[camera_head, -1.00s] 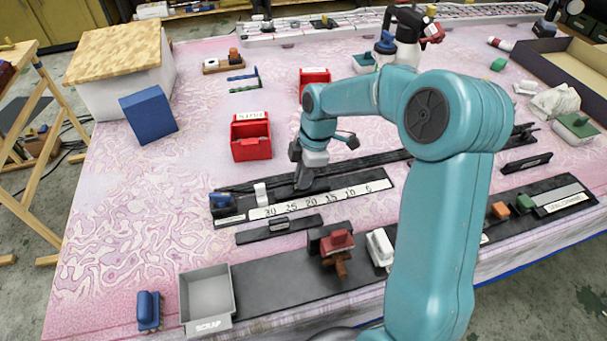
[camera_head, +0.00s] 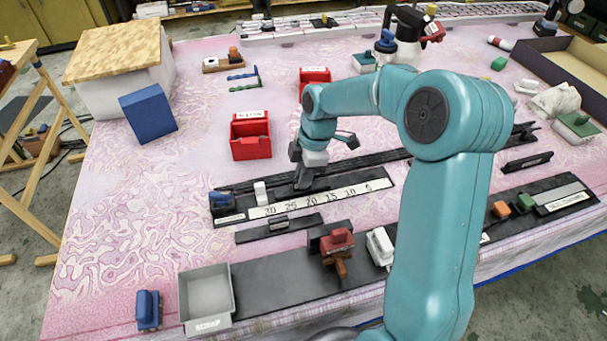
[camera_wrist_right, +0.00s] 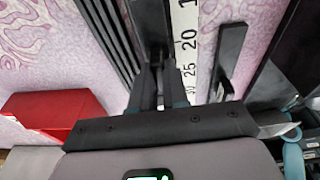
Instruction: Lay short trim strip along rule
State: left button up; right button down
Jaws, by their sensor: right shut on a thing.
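The rule (camera_head: 325,198) is a white strip with black numbers on a dark base at mid-table; it also shows in the wrist view (camera_wrist_right: 187,22). My right gripper (camera_head: 303,182) is low, at the rule's far edge near its middle. In the wrist view its fingers (camera_wrist_right: 160,82) are shut on a dark strip (camera_wrist_right: 150,22), which appears to be the short trim strip. The strip runs roughly parallel to the rule, just left of it in that view. I cannot tell whether it touches the rule or its base. My left gripper is out of view.
A white block (camera_head: 260,192) and a blue-and-black piece (camera_head: 222,202) sit at the rule's left end. A dark bar (camera_head: 255,234) lies in front. A red bin (camera_head: 251,148) stands behind, a grey scrap tray (camera_head: 207,325) front left. The pink tabletop at left is mostly clear.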

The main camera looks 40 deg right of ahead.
jog(key=shift+f, duration=0.1)
jog(key=c, duration=1.5)
grip_release()
jog(key=shift+c, duration=0.2)
jog(key=o, duration=1.1)
jog(key=shift+c, duration=0.2)
jog(key=shift+s+d+r+p, duration=0.1)
jog(key=shift+d+r+p, duration=0.1)
jog(key=shift+r+p, duration=0.8)
jog(key=shift+s+d+r+p, duration=0.2)
jog(key=shift+r+p, duration=0.5)
jog(key=shift+r, duration=0.65)
jog(key=shift+s+d+r+p, duration=0.1)
jog(key=shift+d+r+p, duration=0.15)
jog(key=shift+r+p, duration=0.75)
jog(key=shift+r, duration=0.1)
jog(key=shift+w, duration=0.1)
